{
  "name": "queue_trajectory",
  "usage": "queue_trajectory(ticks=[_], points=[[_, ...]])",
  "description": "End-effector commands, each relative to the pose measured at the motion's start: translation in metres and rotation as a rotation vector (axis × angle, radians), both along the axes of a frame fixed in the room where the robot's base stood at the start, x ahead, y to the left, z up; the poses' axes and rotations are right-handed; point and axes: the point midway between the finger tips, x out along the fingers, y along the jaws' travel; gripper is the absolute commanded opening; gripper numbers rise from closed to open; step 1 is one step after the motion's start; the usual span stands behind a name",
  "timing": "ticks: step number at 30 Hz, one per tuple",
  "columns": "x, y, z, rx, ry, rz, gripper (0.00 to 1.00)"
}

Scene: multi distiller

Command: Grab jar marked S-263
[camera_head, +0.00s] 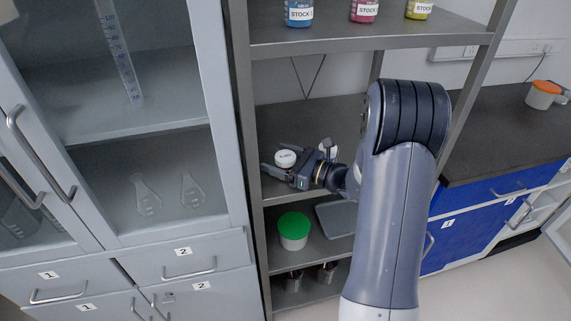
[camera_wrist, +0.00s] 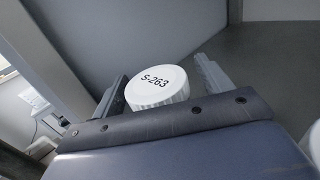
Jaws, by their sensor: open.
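The jar marked S-263 (camera_wrist: 157,88) shows its white ribbed lid with black lettering in the wrist view, and the lid is readable there. In the head view the white-lidded jar (camera_head: 285,158) is on the middle shelf, at the left. My gripper (camera_wrist: 160,85) is open, with one finger on each side of the jar. Whether the fingers touch it I cannot tell. In the head view my gripper (camera_head: 283,170) is at the jar, and the jar's body is mostly hidden.
The metal shelf (camera_head: 330,115) surrounds my gripper, with an upright post close on the left. Stock bottles (camera_head: 364,10) stand on the shelf above. A green-lidded tub (camera_head: 293,230) is on the shelf below. Another white item (camera_head: 328,148) is just right of my gripper.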

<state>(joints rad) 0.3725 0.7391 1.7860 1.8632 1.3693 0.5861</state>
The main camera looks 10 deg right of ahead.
Motion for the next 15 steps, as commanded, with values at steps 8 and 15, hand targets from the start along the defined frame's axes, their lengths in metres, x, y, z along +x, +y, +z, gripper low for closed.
queue_trajectory(ticks=[8,15], points=[[0.0026,0.0031,-0.0002,0.001,0.001,0.000,0.74],[0.0024,0.0029,-0.0002,0.001,0.001,0.000,0.55]])
